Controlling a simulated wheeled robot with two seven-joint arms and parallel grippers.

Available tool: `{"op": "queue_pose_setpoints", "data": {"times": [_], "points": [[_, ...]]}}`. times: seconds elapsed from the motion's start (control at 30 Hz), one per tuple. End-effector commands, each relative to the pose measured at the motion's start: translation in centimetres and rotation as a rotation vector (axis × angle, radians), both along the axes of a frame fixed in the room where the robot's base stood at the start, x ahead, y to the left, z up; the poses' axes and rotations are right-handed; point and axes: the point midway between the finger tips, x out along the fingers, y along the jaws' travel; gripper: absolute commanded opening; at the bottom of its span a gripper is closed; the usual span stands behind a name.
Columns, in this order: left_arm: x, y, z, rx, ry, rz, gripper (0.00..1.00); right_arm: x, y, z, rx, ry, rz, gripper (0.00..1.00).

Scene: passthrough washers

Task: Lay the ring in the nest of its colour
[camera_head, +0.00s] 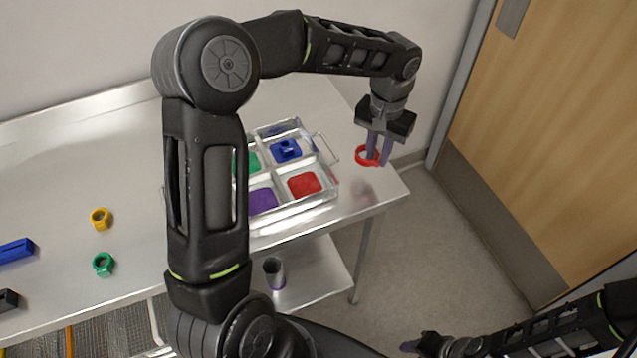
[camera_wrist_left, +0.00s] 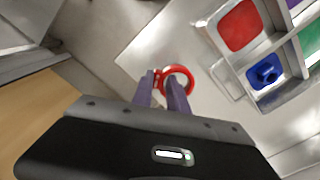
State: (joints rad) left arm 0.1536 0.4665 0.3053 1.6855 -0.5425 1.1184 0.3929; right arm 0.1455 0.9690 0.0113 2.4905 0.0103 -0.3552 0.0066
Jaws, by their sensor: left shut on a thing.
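The red ring (camera_head: 361,161) is held between the purple fingers of my left gripper (camera_head: 379,160), near the table's right end. In the left wrist view, the left gripper (camera_wrist_left: 161,78) is shut on one side of the ring (camera_wrist_left: 188,73), and a finger covers part of its opening. The clear tray (camera_head: 331,190) stands left of the gripper. Its red nest (camera_head: 305,185) is bare at the front right and also shows in the wrist view (camera_wrist_left: 240,26). My right gripper (camera_head: 412,345) is low at the bottom, partly seen; its jaw state is unclear.
A blue piece (camera_head: 287,149) sits in the tray's blue nest. The purple nest (camera_head: 263,201) looks bare; my arm partly hides the green nest (camera_head: 253,162). A yellow ring (camera_head: 100,218), green ring (camera_head: 103,264) and blue block (camera_head: 16,250) lie on the table's left side.

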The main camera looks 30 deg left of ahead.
Motion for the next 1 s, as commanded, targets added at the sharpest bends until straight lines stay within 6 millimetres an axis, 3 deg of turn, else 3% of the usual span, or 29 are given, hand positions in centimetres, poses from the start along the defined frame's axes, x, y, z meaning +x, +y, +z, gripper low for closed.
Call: {"op": "queue_pose_setpoints", "data": {"times": [0.27, 0.47, 0.67, 1.0], "points": [[-0.1, 0.2, 0.0, 0.001, -0.001, -0.013, 0.00, 0.0, 0.0, -0.1, 0.000, 0.001, 0.001, 0.36], [-0.7, 1.6, 0.4, 0.005, -0.002, -0.168, 0.00, 0.1, 0.0, -0.7, 0.002, -0.002, 0.001, 0.36], [-2.4, 4.7, 1.3, 0.011, 0.001, -0.547, 0.00, 0.2, 0.1, -2.0, 0.004, -0.007, 0.002, 0.36], [-7.6, 10.5, 3.2, 0.008, 0.010, -1.436, 0.00, 0.5, 0.2, -4.6, 0.011, -0.016, 0.004, 0.36]]}}
